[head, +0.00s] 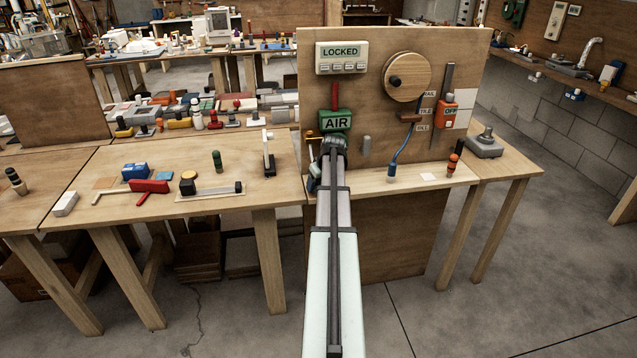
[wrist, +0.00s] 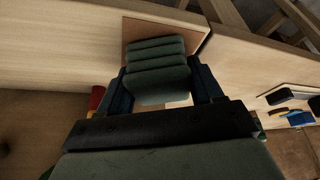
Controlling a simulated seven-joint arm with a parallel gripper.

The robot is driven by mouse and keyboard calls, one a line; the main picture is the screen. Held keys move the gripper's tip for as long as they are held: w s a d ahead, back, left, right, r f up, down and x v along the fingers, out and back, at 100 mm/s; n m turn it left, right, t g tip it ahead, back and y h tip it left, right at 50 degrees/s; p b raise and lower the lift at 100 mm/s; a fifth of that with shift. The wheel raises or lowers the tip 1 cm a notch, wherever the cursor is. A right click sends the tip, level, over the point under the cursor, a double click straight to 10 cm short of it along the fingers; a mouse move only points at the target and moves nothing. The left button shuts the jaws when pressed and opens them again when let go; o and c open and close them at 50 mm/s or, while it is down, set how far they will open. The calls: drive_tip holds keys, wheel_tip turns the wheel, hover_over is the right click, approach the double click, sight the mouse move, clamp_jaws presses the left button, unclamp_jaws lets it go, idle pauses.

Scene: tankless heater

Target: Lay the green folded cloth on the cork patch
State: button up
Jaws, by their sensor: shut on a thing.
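The green folded cloth (wrist: 157,62), a stack of rounded folds, sits between the two fingers of my gripper (wrist: 162,84) in the wrist view. My gripper is shut on it. A brown patch, which looks like the cork patch (wrist: 134,27), shows on the pale wood just past and beside the cloth. The cloth covers part of it in the picture; I cannot tell whether they touch. In the head view my gripper (head: 333,146) is in front of the upright panel, low on its left side. My arm hides the cloth and the patch there.
The left table (head: 130,155) holds several tools.

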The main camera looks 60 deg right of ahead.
drive_tip(key=shift+f, duration=0.2)
drive_tip(key=o, duration=1.3)
drive_tip(key=shift+o, duration=0.2)
drive_tip(key=v, duration=1.4)
drive_tip(key=shift+w, duration=0.1)
